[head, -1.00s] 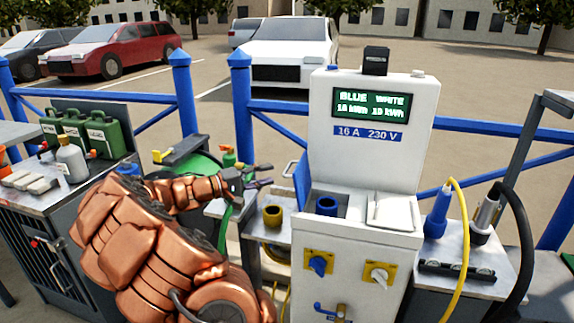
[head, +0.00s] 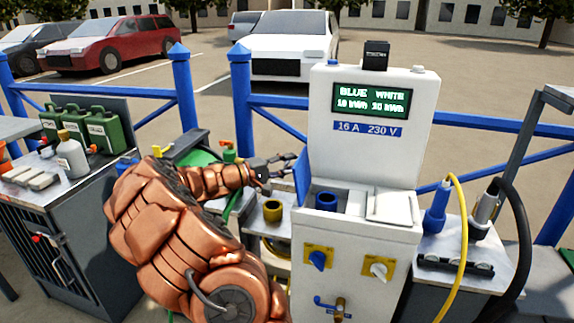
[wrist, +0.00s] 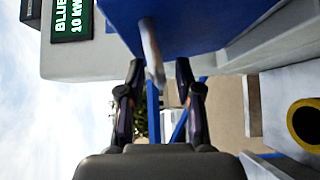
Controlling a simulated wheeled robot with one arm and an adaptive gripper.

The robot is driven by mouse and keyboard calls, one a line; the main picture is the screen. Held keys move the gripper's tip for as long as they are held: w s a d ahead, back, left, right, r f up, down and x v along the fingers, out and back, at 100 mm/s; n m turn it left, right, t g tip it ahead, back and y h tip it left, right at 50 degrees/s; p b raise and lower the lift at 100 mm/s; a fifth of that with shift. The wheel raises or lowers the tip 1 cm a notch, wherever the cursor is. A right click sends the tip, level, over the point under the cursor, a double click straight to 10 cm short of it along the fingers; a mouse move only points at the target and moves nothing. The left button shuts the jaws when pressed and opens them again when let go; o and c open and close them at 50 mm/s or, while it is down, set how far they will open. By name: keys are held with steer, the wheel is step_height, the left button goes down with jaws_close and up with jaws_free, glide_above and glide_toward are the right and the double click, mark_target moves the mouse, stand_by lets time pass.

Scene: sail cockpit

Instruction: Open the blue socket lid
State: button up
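The blue socket lid (head: 302,177) stands raised, roughly upright, at the left edge of the white power pedestal (head: 372,135). The blue socket (head: 327,200) beside it is uncovered. In the wrist view the lid (wrist: 195,22) fills the top, with a pale bar-like handle (wrist: 151,50) projecting from it. My gripper (head: 290,160) is at the lid's left, outer side. In the wrist view my gripper (wrist: 160,68) has its two fingers apart, with the handle's end between their tips. I cannot tell whether a finger touches it.
A white lid (head: 390,206) lies closed to the right of the blue socket. A yellow-brown cup (head: 273,210) sits on a small shelf left of the pedestal. A side table (head: 470,268) with plugs and cables stands at the right. A blue railing (head: 460,138) runs behind.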

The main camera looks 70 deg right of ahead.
mark_target(296, 162)
jaws_close()
steer(key=shift+s, duration=0.15)
stand_by(0.5)
steer(key=s+m+b, duration=0.1)
steer(key=s+r+m+t+y+b, duration=0.1)
steer(key=b, duration=0.1)
steer(key=shift+s+d+t+y, duration=0.1)
steer(key=shift+s+t+y, duration=0.2)
steer(key=shift+s+d+r+m+t+y+b, duration=0.15)
steer(key=shift+s+m+t+y+b, duration=0.35)
steer(key=shift+s+b, duration=0.5)
steer(key=shift+s+d+m+t+y+b, duration=0.1)
steer(key=shift+s+m+t+y+b, duration=0.2)
steer(key=shift+s+m+t+b, duration=0.65)
steer(key=shift+s+p, duration=0.35)
steer(key=shift+o, duration=0.5)
jaws_free()
